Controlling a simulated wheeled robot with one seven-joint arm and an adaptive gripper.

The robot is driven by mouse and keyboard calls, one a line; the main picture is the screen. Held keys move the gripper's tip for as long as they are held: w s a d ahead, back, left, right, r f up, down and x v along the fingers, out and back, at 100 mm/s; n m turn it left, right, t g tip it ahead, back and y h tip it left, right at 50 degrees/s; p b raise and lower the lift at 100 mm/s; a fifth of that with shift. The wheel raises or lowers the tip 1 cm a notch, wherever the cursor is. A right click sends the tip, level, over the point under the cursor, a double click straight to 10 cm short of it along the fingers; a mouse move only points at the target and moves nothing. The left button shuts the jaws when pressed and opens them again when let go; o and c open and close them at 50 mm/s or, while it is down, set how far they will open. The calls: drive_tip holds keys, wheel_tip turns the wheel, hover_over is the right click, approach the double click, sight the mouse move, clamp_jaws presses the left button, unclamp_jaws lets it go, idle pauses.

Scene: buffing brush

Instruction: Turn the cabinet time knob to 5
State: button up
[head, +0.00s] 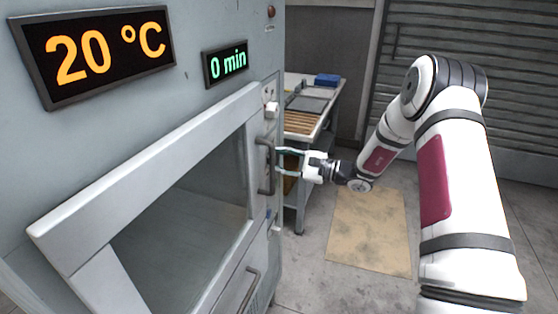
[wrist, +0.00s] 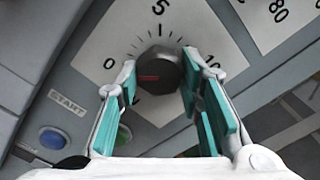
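The dark round time knob (wrist: 162,72) is in the middle of the wrist view, on a white dial plate marked 0, 5 and 10. A short red mark shows on its face, towards the left. My gripper (wrist: 158,64) is open, with one teal-padded finger on each side of the knob. A small gap shows at the left finger; the right finger is very close, and I cannot tell if it touches. In the head view my gripper (head: 280,162) is at the cabinet (head: 190,85) front beside the door handle. The time display (head: 228,65) reads 0 min.
The temperature display (head: 95,52) reads 20 °C. A door handle (head: 265,167) stands out close to my gripper. In the wrist view, a blue button (wrist: 53,139) sits below a START label, and another dial plate (wrist: 275,22) is at upper right. A workbench (head: 308,115) stands behind.

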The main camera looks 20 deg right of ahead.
drive_tip(key=shift+m, duration=0.4)
drive_tip(key=m, duration=0.3)
drive_tip(key=shift+m, duration=0.4)
drive_tip(key=m, duration=0.4)
drive_tip(key=shift+m, duration=0.3)
drive_tip(key=m, duration=0.4)
drive_tip(key=shift+s, duration=0.1)
drive_tip(key=m, duration=0.4)
drive_tip(key=shift+a, duration=0.1)
drive_tip(key=shift+m, duration=0.4)
drive_tip(key=o, duration=1.2)
drive_tip(key=shift+c, duration=0.2)
